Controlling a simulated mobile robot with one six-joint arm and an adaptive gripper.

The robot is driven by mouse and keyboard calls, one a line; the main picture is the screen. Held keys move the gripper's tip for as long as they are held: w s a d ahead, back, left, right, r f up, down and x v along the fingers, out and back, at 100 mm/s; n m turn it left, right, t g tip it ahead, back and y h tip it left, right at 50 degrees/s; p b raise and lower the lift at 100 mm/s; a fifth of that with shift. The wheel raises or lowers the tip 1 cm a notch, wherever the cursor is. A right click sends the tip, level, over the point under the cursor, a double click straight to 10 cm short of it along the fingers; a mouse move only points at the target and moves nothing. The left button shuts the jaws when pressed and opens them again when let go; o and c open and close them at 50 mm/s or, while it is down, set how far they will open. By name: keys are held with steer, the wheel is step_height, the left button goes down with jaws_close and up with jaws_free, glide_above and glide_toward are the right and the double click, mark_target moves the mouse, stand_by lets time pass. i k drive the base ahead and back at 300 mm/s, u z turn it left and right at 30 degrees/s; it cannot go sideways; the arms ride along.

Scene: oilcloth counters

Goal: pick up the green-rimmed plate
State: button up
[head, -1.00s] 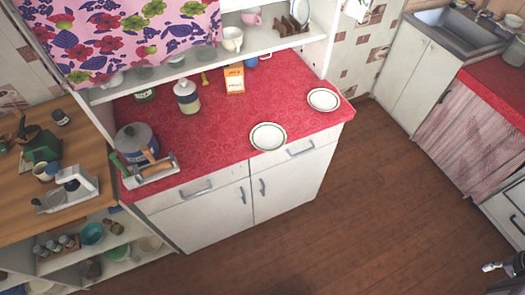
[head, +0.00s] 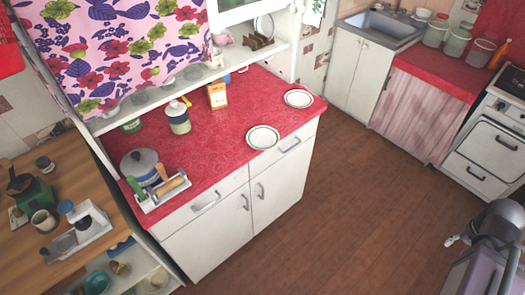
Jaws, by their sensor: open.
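The green-rimmed plate (head: 263,138) is white and round with a thin green band. It lies flat near the front edge of the red counter (head: 225,150), above the white drawers. A second white plate (head: 298,98) with a darker rim lies behind it to the right, apart from it. My gripper (head: 452,241) shows small at the lower right, mostly hidden by my grey arm. It is open, over the floor, well away from both plates.
On the red counter stand a lidded pot (head: 140,163), a rack with a rolling pin (head: 163,193), a jar (head: 178,118) and an orange box (head: 217,96). A shelf (head: 180,88) overhangs the back. The wooden floor (head: 330,210) in front is clear.

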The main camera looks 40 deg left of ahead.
mark_target(260, 138)
steer(key=k, duration=1.3)
steer(key=u, duration=1.65)
steer(key=i, duration=1)
steer(key=z, duration=0.1)
